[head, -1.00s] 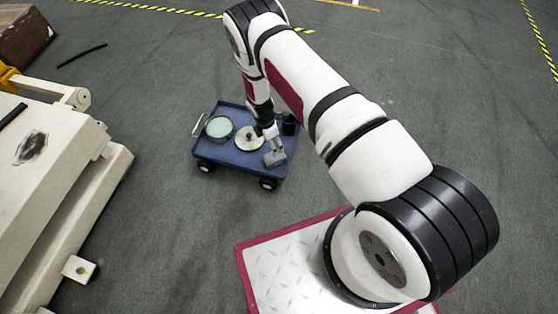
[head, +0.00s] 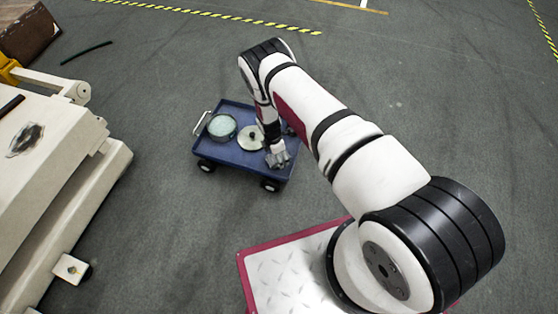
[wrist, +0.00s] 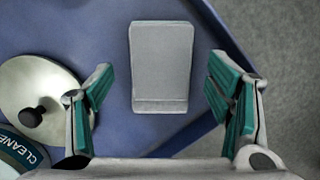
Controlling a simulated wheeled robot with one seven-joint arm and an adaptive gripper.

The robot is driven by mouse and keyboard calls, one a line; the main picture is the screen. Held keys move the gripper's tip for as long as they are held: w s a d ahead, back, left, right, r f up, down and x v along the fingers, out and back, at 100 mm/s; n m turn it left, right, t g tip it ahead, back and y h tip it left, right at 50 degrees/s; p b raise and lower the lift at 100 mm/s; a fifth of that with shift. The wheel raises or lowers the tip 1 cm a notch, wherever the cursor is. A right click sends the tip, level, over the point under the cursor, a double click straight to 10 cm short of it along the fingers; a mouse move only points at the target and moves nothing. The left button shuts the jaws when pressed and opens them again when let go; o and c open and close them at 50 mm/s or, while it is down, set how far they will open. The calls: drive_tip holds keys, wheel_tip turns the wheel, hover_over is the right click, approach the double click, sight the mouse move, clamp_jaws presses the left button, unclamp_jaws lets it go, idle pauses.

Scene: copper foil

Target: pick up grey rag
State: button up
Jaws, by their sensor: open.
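The grey rag (wrist: 161,66) is a flat, light grey rectangle with a fold line near its lower end. In the wrist view it lies on the blue cart top (wrist: 110,20), close to the cart's edge. My gripper (wrist: 160,88) is open, with one teal-padded finger on each side of the rag and a gap between each finger and the cloth. In the head view my gripper (head: 277,158) is over the cart's front right part and hides most or all of the rag there.
Part of a container marked CLEANER (wrist: 22,150) shows at lower left. A beige machine (head: 60,165) stands left. Open floor surrounds the cart.

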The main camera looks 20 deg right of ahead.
drive_tip(key=shift+d+f, duration=0.2)
drive_tip(key=shift+f, duration=0.75)
drive_tip(key=c, duration=1.4)
drive_tip(key=shift+o, duration=0.2)
drive_tip(key=shift+r, duration=0.1)
wheel_tip(320, 180, up, 32)
drive_tip(key=m+p, duration=0.4)
drive_tip(key=m, duration=0.6)
drive_tip(key=s+r+m+p, duration=0.3)
drive_tip(key=s+r+p, duration=0.2)
drive_tip(key=r+p, duration=0.5)
drive_tip(key=s+r+m+g+y+p, duration=0.1)
drive_tip(key=s+r+m+p, duration=0.2)
drive_tip(key=r, duration=1.8)
drive_tip(key=s+r+m+g+p, duration=0.1)
drive_tip(key=s+r+m+p, duration=0.2)
drive_tip(key=s+r+p, duration=0.5)
wheel_tip(320, 180, up, 8)
drive_tip(key=p, duration=1)
drive_tip(key=shift+s+r+m+y+p, duration=0.15)
drive_tip(key=shift+s+m+y+p, duration=0.25)
